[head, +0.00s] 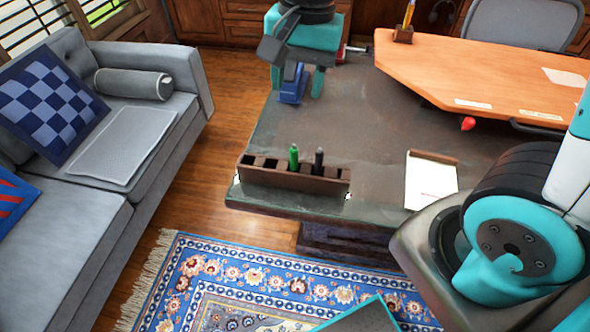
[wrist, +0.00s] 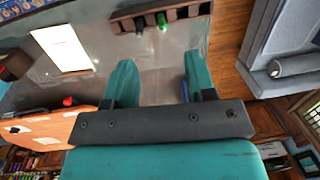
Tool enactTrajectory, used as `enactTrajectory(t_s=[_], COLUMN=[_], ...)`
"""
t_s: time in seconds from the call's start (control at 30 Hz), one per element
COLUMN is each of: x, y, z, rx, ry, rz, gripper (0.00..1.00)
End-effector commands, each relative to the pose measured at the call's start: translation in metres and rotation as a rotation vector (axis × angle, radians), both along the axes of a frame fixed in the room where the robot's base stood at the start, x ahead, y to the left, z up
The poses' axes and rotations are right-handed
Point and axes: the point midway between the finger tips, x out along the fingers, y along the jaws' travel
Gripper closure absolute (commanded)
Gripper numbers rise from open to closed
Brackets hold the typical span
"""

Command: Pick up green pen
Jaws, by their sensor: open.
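The green pen (head: 293,158) stands upright in a slot of a dark brown pen holder (head: 290,182) near the front edge of the grey table. It also shows at the top of the wrist view (wrist: 162,22). A black pen (head: 318,162) stands in the same holder, apart from it to the right. My gripper (head: 297,92) is open at the far side of the table, well behind the holder, with its teal fingers pointing down. In the wrist view my gripper (wrist: 158,78) has its fingers spread, with no pen between them.
A blue object (head: 292,84) shows between my fingers in the head view; its contact is unclear. A white notepad (head: 430,184) lies right of the holder. An orange wooden desk (head: 480,75) is at the right back, a grey sofa (head: 160,135) at the left. The mid-table is clear.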

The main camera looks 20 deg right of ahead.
Motion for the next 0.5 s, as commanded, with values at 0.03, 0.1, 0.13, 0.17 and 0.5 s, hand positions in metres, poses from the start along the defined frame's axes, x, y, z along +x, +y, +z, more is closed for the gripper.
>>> enactTrajectory(t_s=[0.03, 0.1, 0.13, 0.17, 0.5], x=[0.015, 0.030, 0.036, 0.039, 0.049], y=[-0.004, -0.009, -0.010, -0.012, -0.014], z=[-0.019, -0.031, -0.034, -0.038, -0.088], rx=[-0.028, -0.059, -0.069, -0.078, -0.105], ry=[0.018, 0.031, 0.034, 0.038, 0.048], rz=[-0.133, -0.298, -0.355, -0.403, -0.533], gripper=[0.50, 0.50, 0.50, 0.50, 0.50])
